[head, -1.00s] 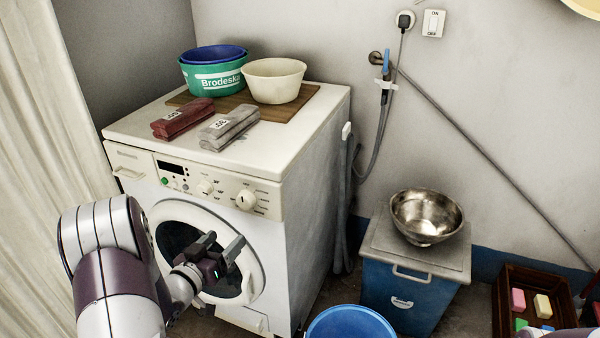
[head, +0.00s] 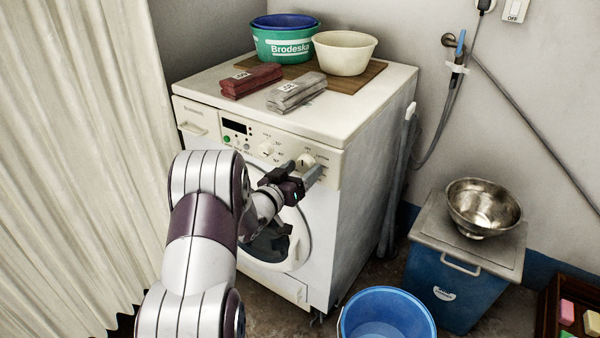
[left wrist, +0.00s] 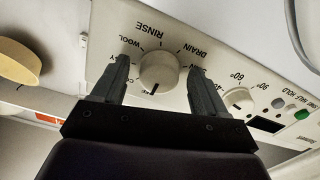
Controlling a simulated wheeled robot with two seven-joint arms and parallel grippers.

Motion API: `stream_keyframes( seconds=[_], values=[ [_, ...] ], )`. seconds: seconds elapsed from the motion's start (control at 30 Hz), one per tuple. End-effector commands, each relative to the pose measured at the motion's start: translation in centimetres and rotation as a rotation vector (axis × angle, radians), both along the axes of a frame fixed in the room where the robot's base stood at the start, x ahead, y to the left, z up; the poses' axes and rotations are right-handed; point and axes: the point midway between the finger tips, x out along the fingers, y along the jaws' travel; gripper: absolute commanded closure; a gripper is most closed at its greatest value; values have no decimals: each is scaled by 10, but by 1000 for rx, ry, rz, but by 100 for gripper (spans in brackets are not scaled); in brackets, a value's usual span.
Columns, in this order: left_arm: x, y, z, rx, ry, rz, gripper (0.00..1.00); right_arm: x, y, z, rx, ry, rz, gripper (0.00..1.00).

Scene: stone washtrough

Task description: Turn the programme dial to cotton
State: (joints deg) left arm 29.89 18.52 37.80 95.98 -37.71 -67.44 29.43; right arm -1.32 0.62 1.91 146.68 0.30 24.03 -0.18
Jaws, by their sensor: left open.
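The programme dial (head: 305,161) is a round cream knob on the washing machine's front panel. In the left wrist view, where the lettering is upside down, the dial (left wrist: 158,72) has a dark mark at its lower edge in the picture. RINSE, WOOL and DRAIN are readable around it; a finger partly hides a label starting with "CO". My left gripper (head: 299,173) is open at the panel; in the left wrist view its fingers (left wrist: 159,75) lie on either side of the dial. I cannot tell whether they touch it. My right gripper is not in view.
A smaller temperature knob (left wrist: 238,98) sits beside the dial. Basins (head: 345,53) and wrapped bars (head: 297,92) rest on the washing machine (head: 372,160). A blue bucket (head: 386,313) and a blue cabinet (head: 460,290) with a metal bowl (head: 483,207) stand at right.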

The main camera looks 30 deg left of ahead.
Motion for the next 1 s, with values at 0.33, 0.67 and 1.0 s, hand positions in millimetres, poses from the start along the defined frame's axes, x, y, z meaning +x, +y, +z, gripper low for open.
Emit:
stream_keyframes(
  seconds=[0.33,0.67,1.0],
  values=[
    [0,0,0,1,0,0,83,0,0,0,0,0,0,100],
    [-1,1,-1,90,-8,0,83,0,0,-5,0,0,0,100],
    [-1,2,-2,348,-28,1,83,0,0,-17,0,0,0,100]
  ],
)
